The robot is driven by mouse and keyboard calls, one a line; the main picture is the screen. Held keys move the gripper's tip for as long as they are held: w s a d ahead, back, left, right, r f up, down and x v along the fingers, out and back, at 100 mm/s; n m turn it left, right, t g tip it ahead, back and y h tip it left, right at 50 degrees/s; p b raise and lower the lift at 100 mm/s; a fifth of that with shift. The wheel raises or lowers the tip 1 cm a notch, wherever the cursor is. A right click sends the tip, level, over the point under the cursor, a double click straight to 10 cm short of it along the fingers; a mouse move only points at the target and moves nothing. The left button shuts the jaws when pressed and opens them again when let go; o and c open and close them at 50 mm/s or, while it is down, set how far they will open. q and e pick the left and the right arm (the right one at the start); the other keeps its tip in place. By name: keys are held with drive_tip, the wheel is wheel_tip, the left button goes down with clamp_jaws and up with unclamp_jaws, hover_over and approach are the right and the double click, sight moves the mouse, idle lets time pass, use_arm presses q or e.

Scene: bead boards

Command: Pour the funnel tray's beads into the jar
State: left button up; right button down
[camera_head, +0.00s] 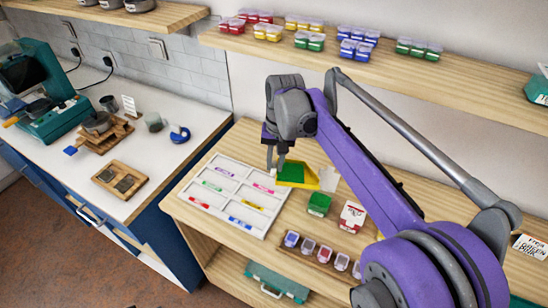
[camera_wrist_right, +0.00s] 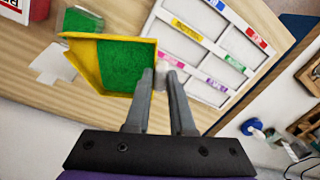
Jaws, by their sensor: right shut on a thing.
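The yellow funnel tray (camera_head: 312,184) holds green beads and also shows in the wrist view (camera_wrist_right: 88,62). My right gripper (camera_head: 276,168) is shut on a pale grip at the tray's side, seen between the fingers in the wrist view (camera_wrist_right: 163,80). The tray looks roughly level; I cannot tell whether it touches the table. A clear, squarish jar (camera_head: 319,205) with green contents stands just in front of the tray, beside its yellow edge in the wrist view (camera_wrist_right: 84,20). My left gripper is not in view.
A white sorting tray (camera_head: 211,207) with coloured labels lies left of my gripper. A red-and-white box (camera_head: 351,216) stands right of the jar. Several small containers (camera_head: 308,246) sit in a rack at the front. A white card (camera_head: 329,179) lies behind. A shelf (camera_head: 400,67) hangs above.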

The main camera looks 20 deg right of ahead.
drive_tip(key=shift+s+d+f+y+b, duration=0.25)
drive_tip(key=shift+s+f+y+b, duration=0.1)
drive_tip(key=shift+f, duration=0.3)
drive_tip(key=shift+s+d+f+t+y+b, duration=0.15)
drive_tip(key=shift+d+f+t+y+b, duration=0.15)
drive_tip(key=shift+f+b, duration=0.15)
drive_tip(key=shift+d, duration=0.15)
drive_tip(key=shift+s+d+r+t+y, duration=0.15)
drive_tip(key=shift+d+r+t+y, duration=0.2)
drive_tip(key=shift+r+y, duration=0.3)
drive_tip(key=shift+s+r+p, duration=0.1)
drive_tip(key=shift+r+p, duration=0.05)
drive_tip(key=shift+p, duration=0.15)
drive_tip(key=shift+s+d+r+y, duration=0.1)
drive_tip(key=shift+d+r+y, duration=0.1)
drive_tip(key=shift+r+y, duration=0.15)
drive_tip(key=shift+s+d+r+t+y+p, duration=0.15)
drive_tip(key=shift+s+d+r+t+y, duration=0.2)
drive_tip(key=shift+d+r+y, duration=0.2)
drive_tip(key=shift+s+d+r+t+y+p, duration=0.2)
drive_tip(key=shift+d+r+t+y, duration=0.2)
drive_tip(key=shift+d+r+y, duration=0.15)
